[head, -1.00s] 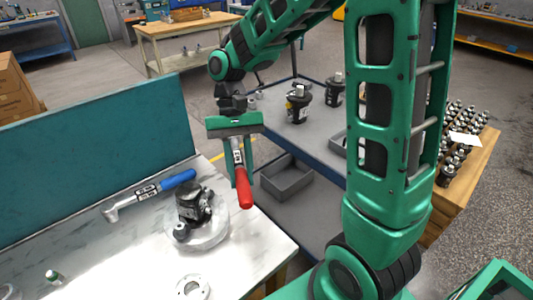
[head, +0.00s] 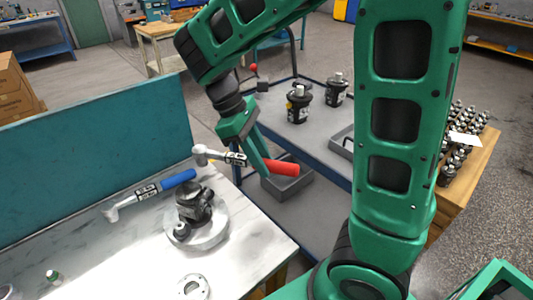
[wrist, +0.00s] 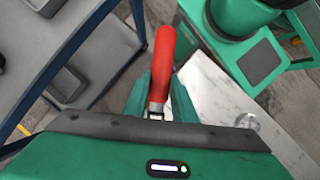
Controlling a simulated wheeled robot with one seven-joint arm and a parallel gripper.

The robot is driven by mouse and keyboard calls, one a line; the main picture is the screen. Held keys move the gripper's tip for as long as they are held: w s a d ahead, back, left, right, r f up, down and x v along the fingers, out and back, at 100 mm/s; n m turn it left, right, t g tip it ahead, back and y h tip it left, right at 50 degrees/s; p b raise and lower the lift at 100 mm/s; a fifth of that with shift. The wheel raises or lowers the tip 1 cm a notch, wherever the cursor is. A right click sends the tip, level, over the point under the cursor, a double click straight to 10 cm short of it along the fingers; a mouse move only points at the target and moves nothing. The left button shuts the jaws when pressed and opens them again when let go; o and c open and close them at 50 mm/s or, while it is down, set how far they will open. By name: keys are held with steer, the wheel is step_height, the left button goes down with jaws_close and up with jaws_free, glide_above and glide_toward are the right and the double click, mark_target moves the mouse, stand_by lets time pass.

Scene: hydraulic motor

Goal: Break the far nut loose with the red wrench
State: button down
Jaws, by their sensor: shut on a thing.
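My gripper (head: 250,158) is shut on the red-handled wrench (head: 284,168). It holds the wrench in the air beyond the table's right edge, roughly level. The wrench's metal head (head: 203,155) points left, toward the table, above and behind the motor. In the wrist view the red handle (wrist: 162,62) sticks out between the fingers; the head is hidden there. The black hydraulic motor (head: 192,203) stands on a round light base (head: 203,236) on the white table. Its nuts are too small to make out in the head view.
A blue-handled wrench (head: 178,180) lies on the white table (head: 110,259) near the teal panel (head: 90,140). A flange ring (head: 194,287) lies at the front. A cart (head: 270,118) with more motors and a grey bin (head: 290,188) stands to the right.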

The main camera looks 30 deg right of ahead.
mark_target(271, 172)
steer(key=r+n, duration=0.1)
steer(key=s+d+r+n+t, duration=0.1)
steer(key=n, duration=0.1)
steer(key=shift+d+n+h, duration=0.15)
steer(key=shift+n+h, duration=0.15)
steer(key=shift+h, duration=0.1)
steer(key=shift+f, duration=2.65)
steer(key=shift+s+d+f+t, duration=0.1)
steer(key=shift+d+f+t, duration=0.1)
steer(key=shift+f+t, duration=0.1)
steer(key=shift+s+f, duration=0.15)
steer(key=shift+f, duration=0.8)
steer(key=shift+w+d+n+t, duration=0.2)
steer(key=shift+w+d+n, duration=0.1)
steer(key=shift+w+n, duration=0.45)
steer(key=shift+w+d+n+t, duration=0.25)
steer(key=shift+w+n, duration=0.2)
steer(key=shift+w, duration=0.45)
steer(key=shift+w, duration=0.15)
